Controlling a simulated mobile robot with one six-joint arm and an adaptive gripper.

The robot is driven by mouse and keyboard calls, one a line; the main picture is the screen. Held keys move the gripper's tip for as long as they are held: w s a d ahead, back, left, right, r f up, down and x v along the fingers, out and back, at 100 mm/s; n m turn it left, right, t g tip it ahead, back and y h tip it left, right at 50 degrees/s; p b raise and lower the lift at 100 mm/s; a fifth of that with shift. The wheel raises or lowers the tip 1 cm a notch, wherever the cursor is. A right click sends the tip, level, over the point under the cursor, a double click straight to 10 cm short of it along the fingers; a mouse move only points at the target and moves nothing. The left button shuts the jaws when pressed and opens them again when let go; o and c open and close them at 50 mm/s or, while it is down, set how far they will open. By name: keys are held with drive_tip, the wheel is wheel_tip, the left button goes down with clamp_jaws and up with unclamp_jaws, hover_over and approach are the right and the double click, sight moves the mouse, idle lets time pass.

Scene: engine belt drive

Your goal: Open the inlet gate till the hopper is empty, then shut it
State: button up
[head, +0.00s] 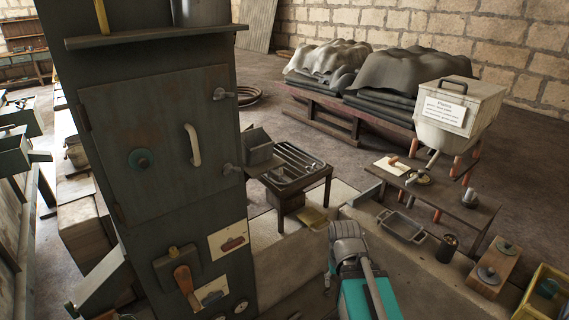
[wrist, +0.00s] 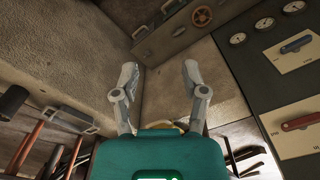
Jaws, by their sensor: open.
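A pale hopper-like bin (head: 447,133) with a tapered underside, a dark top handle and a paper label stands at the right in the head view. Its contents are hidden. I cannot tell for sure which part is the inlet gate. A tall dark cabinet (head: 160,120) at the left carries a closed door with a white handle (head: 193,145). Below are an orange-brown lever (head: 184,278) and a plate with a red handle (head: 233,243). In the wrist view my gripper (wrist: 158,72) is open and empty, with the red handle (wrist: 303,121) to its right, apart from it.
A bench (head: 470,212) with small items stands below the bin. A low dark table (head: 300,180) stands beside the cabinet. Covered stacks (head: 390,75) lie at the back. The wrist view shows a blue handle (wrist: 297,45), dials (wrist: 265,23) and a small wheel (wrist: 202,16).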

drive_tip(key=shift+f, duration=0.15)
drive_tip(key=c, duration=0.4)
drive_tip(key=shift+w+f+b, duration=0.15)
drive_tip(key=shift+f+b, duration=0.05)
drive_tip(key=shift+b, duration=0.15)
drive_tip(key=shift+c, duration=1)
drive_tip(key=w+a+f+y+b, duration=0.1)
drive_tip(key=w+f+b, duration=0.1)
drive_tip(key=f+b, duration=0.1)
drive_tip(key=w+f+t+y+b, duration=0.1)
drive_tip(key=w+f+y+b, duration=0.1)
drive_tip(key=f+b, duration=0.1)
drive_tip(key=w+a+f+m+t+y+b, duration=0.1)
drive_tip(key=w+f+b, duration=0.1)
drive_tip(key=b, duration=0.2)
drive_tip(key=shift+w+a+f+y+b, duration=0.3)
drive_tip(key=shift+f+y, duration=0.1)
clamp_jaws()
drive_tip(key=w+d+f+m+t+y+b, duration=0.15)
drive_tip(key=w+f+t+y+b, duration=0.35)
drive_tip(key=w+b, duration=0.5)
drive_tip(key=w+d+f+m+t+y+b, duration=0.1)
drive_tip(key=w+d+f+m+t+b, duration=0.2)
drive_tip(key=d+b, duration=0.4)
drive_tip(key=w+d+f+m+t+y+b, duration=0.1)
drive_tip(key=w+d+m+t+b, duration=0.4)
drive_tip(key=b, duration=0.9)
drive_tip(key=shift+w+d+f+t, duration=0.3)
drive_tip(key=shift+d+f+t, duration=0.5)
drive_tip(key=shift+d, duration=0.7)
